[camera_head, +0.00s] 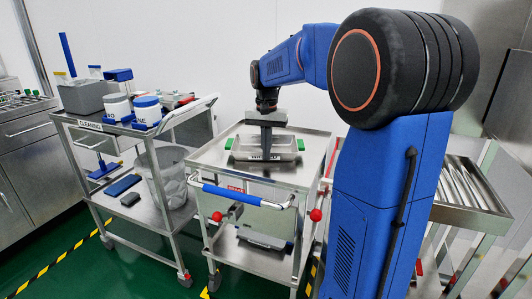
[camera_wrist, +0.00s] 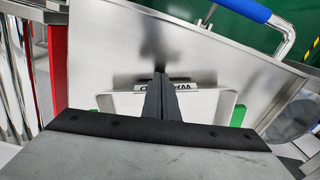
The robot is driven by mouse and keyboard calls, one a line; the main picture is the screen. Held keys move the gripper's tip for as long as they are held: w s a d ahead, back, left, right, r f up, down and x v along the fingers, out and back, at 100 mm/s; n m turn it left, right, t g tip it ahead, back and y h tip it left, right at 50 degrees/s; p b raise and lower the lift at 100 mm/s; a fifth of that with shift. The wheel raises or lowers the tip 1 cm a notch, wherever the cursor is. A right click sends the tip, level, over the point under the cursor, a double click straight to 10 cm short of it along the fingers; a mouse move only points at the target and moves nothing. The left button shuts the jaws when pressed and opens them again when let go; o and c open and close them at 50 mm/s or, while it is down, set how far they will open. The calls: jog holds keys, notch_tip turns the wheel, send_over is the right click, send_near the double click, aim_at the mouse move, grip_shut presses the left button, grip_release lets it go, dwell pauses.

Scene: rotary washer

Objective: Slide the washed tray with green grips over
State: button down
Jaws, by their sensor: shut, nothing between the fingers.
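The steel tray (camera_head: 284,147) sits on the top of the middle trolley. It has a green grip (camera_head: 229,143) on its left end and another green grip (camera_head: 300,144) on its right end. A dark-lettered label (camera_wrist: 184,86) is on its front side. My gripper (camera_head: 266,153) points down over the middle of the tray, fingers shut and empty. In the wrist view the closed fingers (camera_wrist: 160,82) overlap the tray's labelled side. I cannot tell whether they touch it. They and the wrist hide part of the tray (camera_wrist: 208,100).
The trolley top (camera_head: 212,160) is bare around the tray, with a blue handle (camera_head: 232,195) at its front. A cleaning cart (camera_head: 100,125) with tubs and a bin stands at left. A steel rack (camera_head: 465,190) stands at right, partly behind my arm.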

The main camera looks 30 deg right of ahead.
jog(key=w+d, duration=0.4)
jog(key=shift+w, duration=0.1)
jog(key=shift+a, duration=0.1)
dwell(0.5)
